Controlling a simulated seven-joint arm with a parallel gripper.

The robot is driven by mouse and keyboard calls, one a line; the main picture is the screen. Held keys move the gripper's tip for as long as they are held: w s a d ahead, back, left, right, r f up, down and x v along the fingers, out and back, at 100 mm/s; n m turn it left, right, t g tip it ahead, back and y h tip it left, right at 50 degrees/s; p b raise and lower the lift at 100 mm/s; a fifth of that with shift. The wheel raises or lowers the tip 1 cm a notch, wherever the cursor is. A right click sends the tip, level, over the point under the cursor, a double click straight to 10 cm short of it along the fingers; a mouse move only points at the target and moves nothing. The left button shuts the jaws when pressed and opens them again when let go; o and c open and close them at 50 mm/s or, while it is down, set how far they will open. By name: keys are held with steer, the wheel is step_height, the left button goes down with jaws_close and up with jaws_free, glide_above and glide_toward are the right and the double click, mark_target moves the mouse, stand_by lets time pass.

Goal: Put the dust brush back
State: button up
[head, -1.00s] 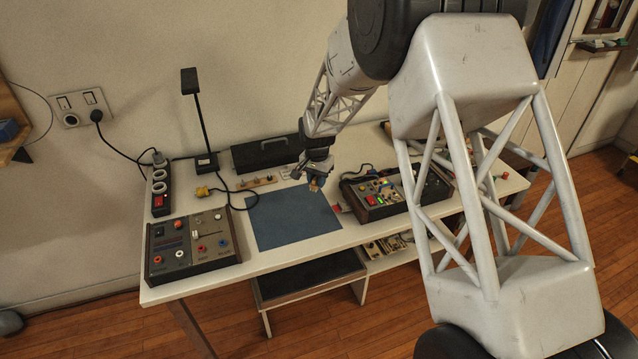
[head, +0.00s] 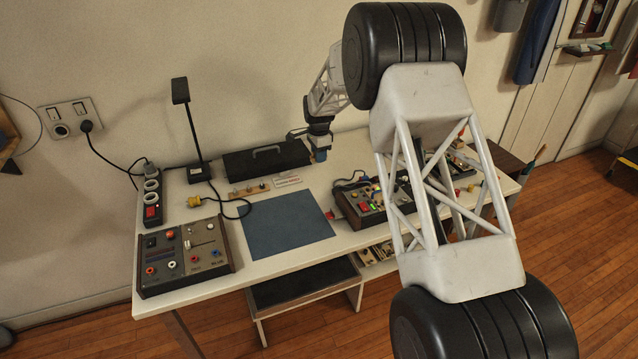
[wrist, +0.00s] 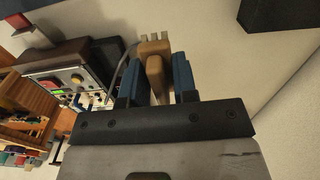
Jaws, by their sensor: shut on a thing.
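In the head view the brush cannot be made out at the gripper.
A black case with a handle (head: 265,160), a wooden strip with small knobs (head: 248,190) and a label (head: 288,182) are at the back. A lamp (head: 190,130) and control boxes (head: 185,258) (head: 372,208) stand nearby. The blue mat (head: 287,224) is bare.

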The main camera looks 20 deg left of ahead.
steer(key=shift+w, duration=0.3)
glide_above(319, 182)
steer(key=shift+f, duration=3.1)
steer(key=shift+f, duration=0.1)
steer(key=shift+f, duration=1.75)
steer(key=shift+f, duration=0.15)
steer(key=o, duration=1)
steer(key=shift+c, duration=0.2)
